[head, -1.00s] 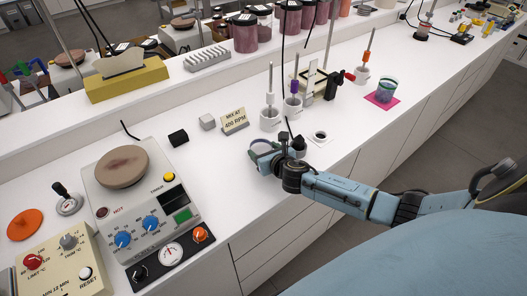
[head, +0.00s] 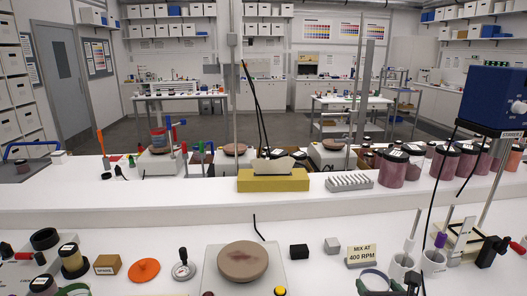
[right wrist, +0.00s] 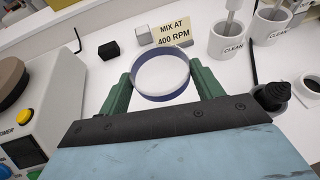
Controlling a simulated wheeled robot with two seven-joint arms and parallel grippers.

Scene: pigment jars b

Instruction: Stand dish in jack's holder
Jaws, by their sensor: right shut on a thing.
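The dish (right wrist: 164,97) is round and shallow, with a dark blue rim and a pale inside, in the right wrist view. The green fingers of my right gripper (right wrist: 162,78) are shut on its sides, above the white bench. In the head view the dish (head: 372,273) shows only in part at the bottom edge, in front of the mix sign. A cream stand (head: 463,236) with a black block is at the right of the head view; I cannot tell whether it is the jack's holder.
The "MIX AT 400 RPM" sign (head: 361,255), a black block (head: 298,251) and a grey cube (head: 332,245) stand beyond the dish. White mugs (head: 433,262) stand to its right. The hotplate (head: 243,262) is to its left. A raised white ledge runs behind.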

